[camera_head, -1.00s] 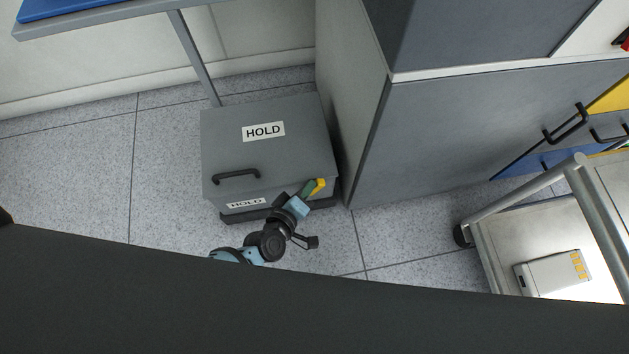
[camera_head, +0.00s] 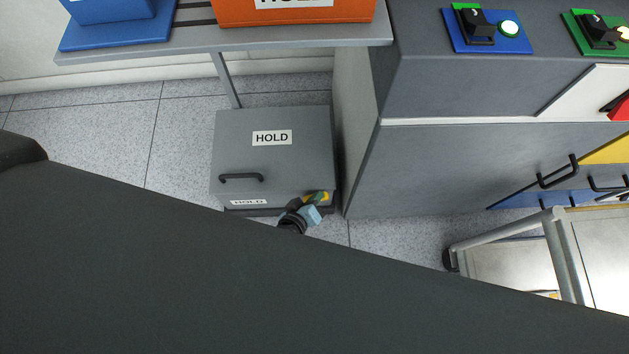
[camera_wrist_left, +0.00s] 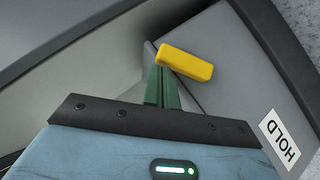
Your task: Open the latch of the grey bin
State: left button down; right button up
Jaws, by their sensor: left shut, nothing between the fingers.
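The grey bin (camera_head: 240,142) stands on the floor below a table, its lid down, with a HOLD label and a black handle (camera_head: 241,177) on the lid. A yellow latch (camera_wrist_left: 187,63) sticks out at the bin's front right corner. The same latch shows small in the head view (camera_head: 323,197). My left gripper (camera_wrist_left: 162,76) is shut and empty, its green fingertips right beside the latch's left end. Whether they touch it I cannot tell. My right gripper is not in view.
A grey cabinet (camera_head: 430,170) stands close to the bin's right. The table (camera_head: 200,42) above carries a blue bin and an orange bin (camera_head: 295,12). A cart with metal rails (camera_head: 505,232) is at the right. Floor is free left of the bin.

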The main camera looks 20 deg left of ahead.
pick_arm(q)
jog(key=shift+d, duration=0.25)
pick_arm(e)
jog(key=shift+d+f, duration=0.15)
pick_arm(q)
jog(key=shift+a+f, duration=0.1)
dwell(0.3)
jog(key=shift+s+a+f+b, duration=0.2)
jog(key=shift+a+f+b, duration=0.1)
jog(key=shift+a, duration=0.35)
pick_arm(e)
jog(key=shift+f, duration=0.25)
